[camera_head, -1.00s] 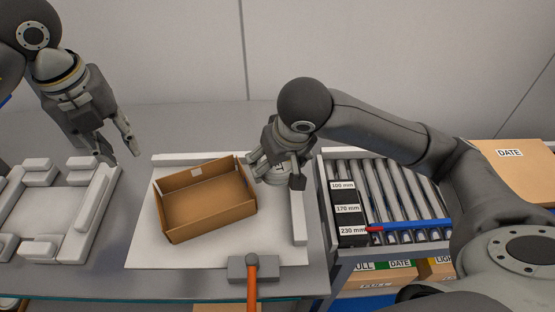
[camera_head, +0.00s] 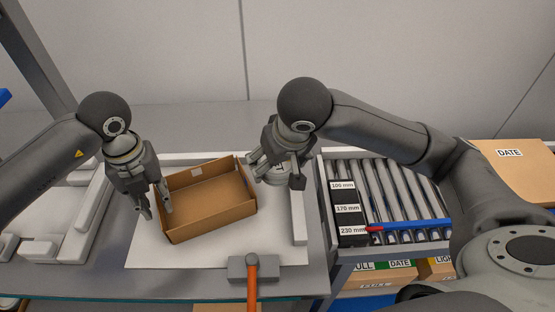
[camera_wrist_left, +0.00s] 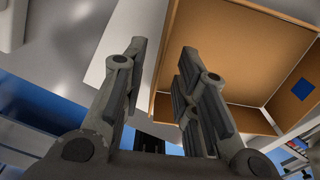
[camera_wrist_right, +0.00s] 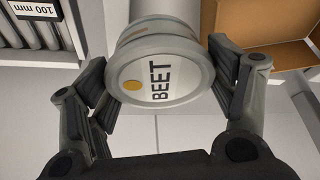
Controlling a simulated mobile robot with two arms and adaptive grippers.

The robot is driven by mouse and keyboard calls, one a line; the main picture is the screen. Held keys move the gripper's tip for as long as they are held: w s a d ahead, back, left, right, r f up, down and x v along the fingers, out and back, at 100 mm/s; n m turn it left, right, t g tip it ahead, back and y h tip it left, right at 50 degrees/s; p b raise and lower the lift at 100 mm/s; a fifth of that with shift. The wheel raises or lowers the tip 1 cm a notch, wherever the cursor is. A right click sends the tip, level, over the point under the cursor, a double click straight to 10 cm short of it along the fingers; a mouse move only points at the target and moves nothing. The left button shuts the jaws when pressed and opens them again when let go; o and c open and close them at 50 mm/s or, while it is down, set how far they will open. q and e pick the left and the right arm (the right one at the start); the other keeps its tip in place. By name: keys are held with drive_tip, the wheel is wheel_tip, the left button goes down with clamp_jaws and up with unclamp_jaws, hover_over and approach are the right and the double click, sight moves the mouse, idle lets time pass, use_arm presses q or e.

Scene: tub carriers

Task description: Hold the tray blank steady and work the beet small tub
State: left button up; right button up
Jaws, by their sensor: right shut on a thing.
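The tray blank, a brown cardboard tray with raised walls (camera_head: 207,200), sits on the white board. It also shows in the left wrist view (camera_wrist_left: 235,60). My left gripper (camera_head: 157,212) is open at the tray's left wall; in its wrist view the right finger overlaps the tray and the left finger is outside it. I cannot tell whether it touches. My right gripper (camera_head: 275,172) is shut on the beet small tub, a grey-white round tub whose end reads BEET (camera_wrist_right: 160,75), beside the tray's right wall. In the head view the fingers mostly hide the tub.
A white board (camera_head: 160,255) with raised edge strips lies under the tray. An orange-handled tool (camera_head: 252,275) stands at its front edge. Black size blocks (camera_head: 347,210) and a roller track (camera_head: 390,190) lie to the right. A white fixture (camera_head: 80,225) is at left.

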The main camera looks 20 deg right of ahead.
sight(166, 219)
use_arm(q)
drive_tip(key=shift+f, duration=1.75)
clamp_jaws()
